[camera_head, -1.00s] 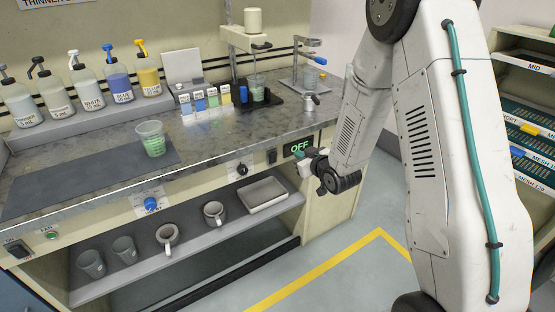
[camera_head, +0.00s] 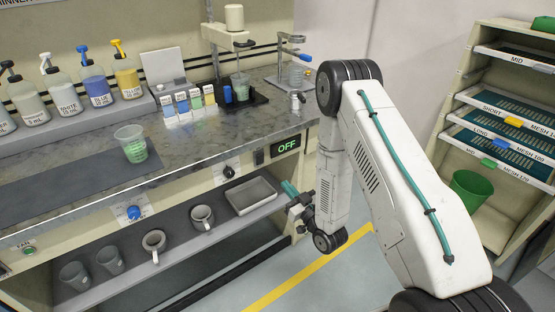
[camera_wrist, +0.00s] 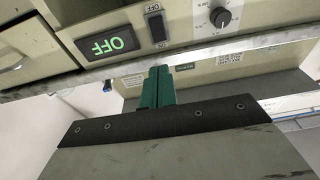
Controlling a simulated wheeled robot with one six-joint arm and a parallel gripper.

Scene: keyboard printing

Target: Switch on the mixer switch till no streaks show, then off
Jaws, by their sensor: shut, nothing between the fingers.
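The black mixer rocker switch (camera_head: 258,157) is on the bench's front panel, beside a display (camera_head: 286,146) reading green "OFF". In the wrist view the switch (camera_wrist: 156,27) stands between the display (camera_wrist: 110,45) and a dial. My gripper (camera_head: 290,188) has teal fingers, shut and empty, below the panel and apart from the switch. In the wrist view its fingers (camera_wrist: 158,88) point up toward the switch from below. The mixer (camera_head: 234,18) stands on the bench with a cup (camera_head: 240,86) of greenish contents under it. Streaks in the cup are too small to tell.
A dial knob (camera_head: 229,172) is left of the switch. A shelf under the bench holds mugs (camera_head: 154,241) and a grey tray (camera_head: 251,195) close to my gripper. Bottles (camera_head: 127,78) and a cup (camera_head: 131,146) stand on the bench. A rack (camera_head: 505,110) is at right.

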